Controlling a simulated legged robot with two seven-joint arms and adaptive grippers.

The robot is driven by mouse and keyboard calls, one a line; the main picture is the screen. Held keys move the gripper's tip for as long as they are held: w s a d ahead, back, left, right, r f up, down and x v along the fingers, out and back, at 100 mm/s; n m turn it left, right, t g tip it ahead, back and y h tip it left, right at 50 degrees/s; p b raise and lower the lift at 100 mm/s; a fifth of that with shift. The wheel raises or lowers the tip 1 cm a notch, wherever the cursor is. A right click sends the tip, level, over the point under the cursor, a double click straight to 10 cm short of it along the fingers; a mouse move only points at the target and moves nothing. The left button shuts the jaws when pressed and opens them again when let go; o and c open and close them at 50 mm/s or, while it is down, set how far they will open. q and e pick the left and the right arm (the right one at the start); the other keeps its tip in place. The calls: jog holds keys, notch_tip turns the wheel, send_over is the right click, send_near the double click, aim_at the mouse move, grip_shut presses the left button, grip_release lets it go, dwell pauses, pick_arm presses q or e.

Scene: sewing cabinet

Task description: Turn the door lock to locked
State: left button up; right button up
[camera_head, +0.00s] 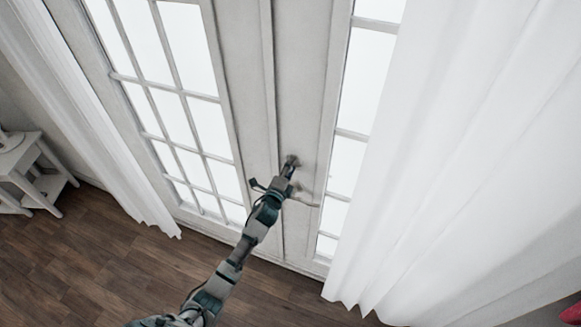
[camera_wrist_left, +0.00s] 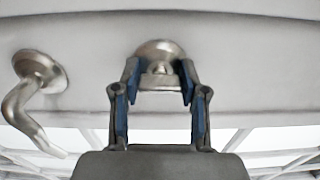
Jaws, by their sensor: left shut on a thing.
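The door lock (camera_wrist_left: 160,52) is a round, brushed-metal piece with a small turning knob, set on the pale door. My left gripper (camera_head: 291,163) is up against the door at the lock. In the left wrist view its two blue-padded fingers (camera_wrist_left: 159,88) are on either side of the lock's knob and shut on it. In the head view the gripper hides most of the lock. The exact turn of the knob is hard to tell. My right gripper is in neither view.
A curved metal door handle (camera_wrist_left: 38,70) sits beside the lock, close to my left gripper. White double doors (camera_head: 298,100) with glass panes stand closed. White curtains (camera_head: 455,150) hang at both sides. A small side table (camera_head: 38,160) stands at the far left. The wooden floor (camera_head: 110,265) is clear.

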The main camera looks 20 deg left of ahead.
pick_arm(q)
jog(key=shift+f+n, duration=0.25)
jog(key=shift+n, duration=0.05)
jog(key=o, duration=0.9)
jog(key=shift+c, duration=0.2)
jog(key=o, duration=0.3)
jog(key=shift+w+a, duration=0.1)
jog(key=s+a, duration=0.1)
jog(key=s, duration=1.1)
jog(key=shift+a, duration=0.2)
